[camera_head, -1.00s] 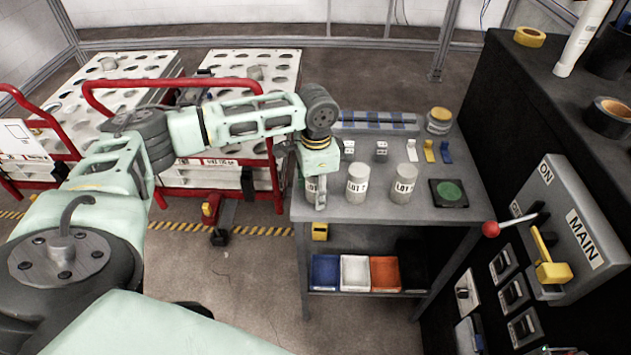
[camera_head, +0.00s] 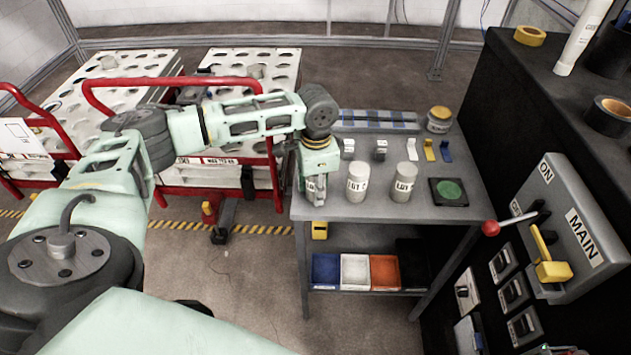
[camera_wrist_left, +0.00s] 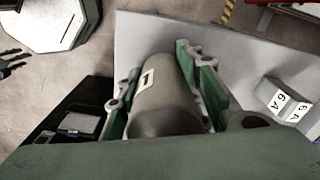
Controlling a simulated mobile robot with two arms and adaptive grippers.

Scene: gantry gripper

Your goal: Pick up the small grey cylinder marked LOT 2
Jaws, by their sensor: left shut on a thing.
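My left gripper (camera_head: 316,190) points down at the near left corner of the grey table. It is shut on a small grey cylinder, which shows between the two green-backed fingers in the left wrist view (camera_wrist_left: 165,108). The label on it is only partly visible, and its number cannot be read for sure. In the head view the gripper mostly hides this cylinder. Two similar grey cylinders stand upright to its right, a middle one (camera_head: 357,185) and a right one (camera_head: 403,182). Both carry LOT labels whose numbers are too small to read. My right gripper is not in view.
The table (camera_head: 380,208) also holds small labelled blocks (camera_head: 380,151), yellow and blue hooks (camera_head: 429,150), a yellow-lidded jar (camera_head: 439,119) and a black pad with a green disc (camera_head: 449,191). A switch panel (camera_head: 570,215) with levers stands at right. Red-railed carts (camera_head: 180,83) stand at left.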

